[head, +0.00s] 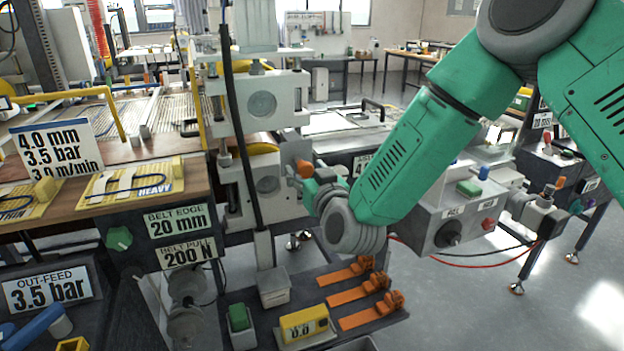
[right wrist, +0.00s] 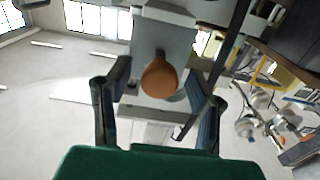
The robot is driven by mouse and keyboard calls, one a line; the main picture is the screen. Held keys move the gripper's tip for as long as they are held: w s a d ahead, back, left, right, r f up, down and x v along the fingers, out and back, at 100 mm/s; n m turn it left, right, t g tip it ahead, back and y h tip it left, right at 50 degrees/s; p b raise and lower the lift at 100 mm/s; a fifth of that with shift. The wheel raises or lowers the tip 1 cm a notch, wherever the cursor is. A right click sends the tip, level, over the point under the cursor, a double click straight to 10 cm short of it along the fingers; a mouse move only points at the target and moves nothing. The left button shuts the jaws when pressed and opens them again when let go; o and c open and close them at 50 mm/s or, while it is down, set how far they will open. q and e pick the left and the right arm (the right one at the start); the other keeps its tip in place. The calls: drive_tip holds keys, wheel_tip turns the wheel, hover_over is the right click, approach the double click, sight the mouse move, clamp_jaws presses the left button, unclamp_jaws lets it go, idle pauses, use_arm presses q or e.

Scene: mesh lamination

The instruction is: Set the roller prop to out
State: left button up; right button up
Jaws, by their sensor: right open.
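An orange knob (head: 305,168), which looks like the handle of the roller prop, sticks out from the grey roller stand (head: 265,170). My right gripper (head: 312,180) is beside it, with my green arm reaching in from the upper right. In the right wrist view the round end of the knob (right wrist: 160,80) lies between the two spread fingers of my right gripper (right wrist: 160,98), with a gap on both sides. The gripper is open and holds nothing. The prop's linkage behind the knob is mostly hidden. My left gripper is not in view.
A grey control box (head: 455,215) with knobs stands to the right. A black cable (head: 238,120) hangs in front of the stand. Floor at the right is clear.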

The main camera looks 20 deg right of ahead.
drive_tip(key=s, duration=1.1)
drive_tip(key=shift+s+d, duration=0.25)
drive_tip(key=shift+s, duration=0.15)
drive_tip(key=s+d+f+g+y, duration=0.1)
drive_tip(key=s+f+g, duration=0.35)
drive_tip(key=f, duration=0.65)
drive_tip(key=s+d+f+g, duration=0.1)
drive_tip(key=s+f+g, duration=0.4)
drive_tip(key=f, duration=0.6)
drive_tip(key=s+d+f+g, duration=0.2)
drive_tip(key=s+f, duration=0.2)
drive_tip(key=s, duration=0.3)
drive_tip(key=s+d+f+g+h+b, duration=0.1)
drive_tip(key=s+d+f+g, duration=0.1)
drive_tip(key=s, duration=0.5)
drive_tip(key=s+d+f+g, duration=0.2)
drive_tip(key=s+f+g, duration=0.2)
drive_tip(key=s+f, duration=0.3)
drive_tip(key=shift+s+h, duration=0.3)
drive_tip(key=shift+s, duration=0.2)
